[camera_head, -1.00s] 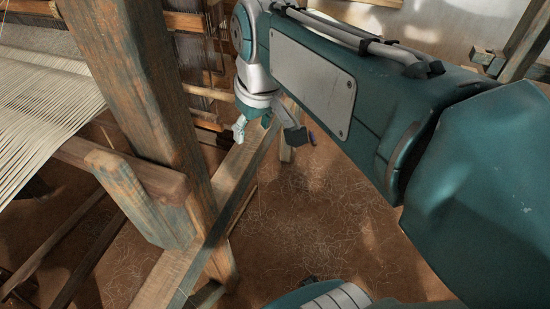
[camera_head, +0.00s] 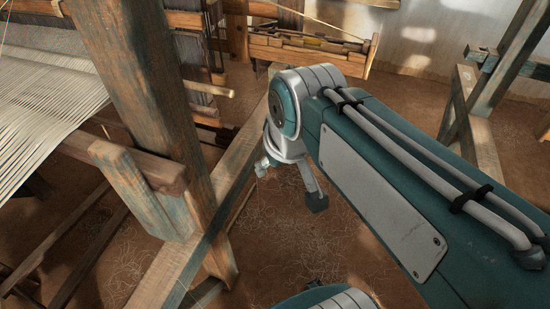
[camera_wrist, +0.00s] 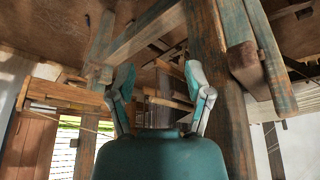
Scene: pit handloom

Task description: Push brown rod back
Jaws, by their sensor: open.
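Several brown wooden bars belong to the loom, and I cannot tell for sure which one is the brown rod. One brown bar (camera_head: 208,88) sticks out to the right behind the big post in the head view. Brown bars (camera_wrist: 172,69) also show beyond my fingers in the wrist view. My gripper (camera_head: 290,187) hangs over the floor to the right of the post, its fingers spread and empty. In the wrist view my gripper (camera_wrist: 159,77) has a wide gap between its fingertips, with nothing held. It appears apart from the bars.
A thick upright post (camera_head: 140,90) and a floor beam (camera_head: 180,270) stand left of my arm. Pale warp threads (camera_head: 45,95) stretch at the far left. A wooden bench-like part (camera_head: 300,45) is at the back. Floor (camera_head: 350,250) to the right is open.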

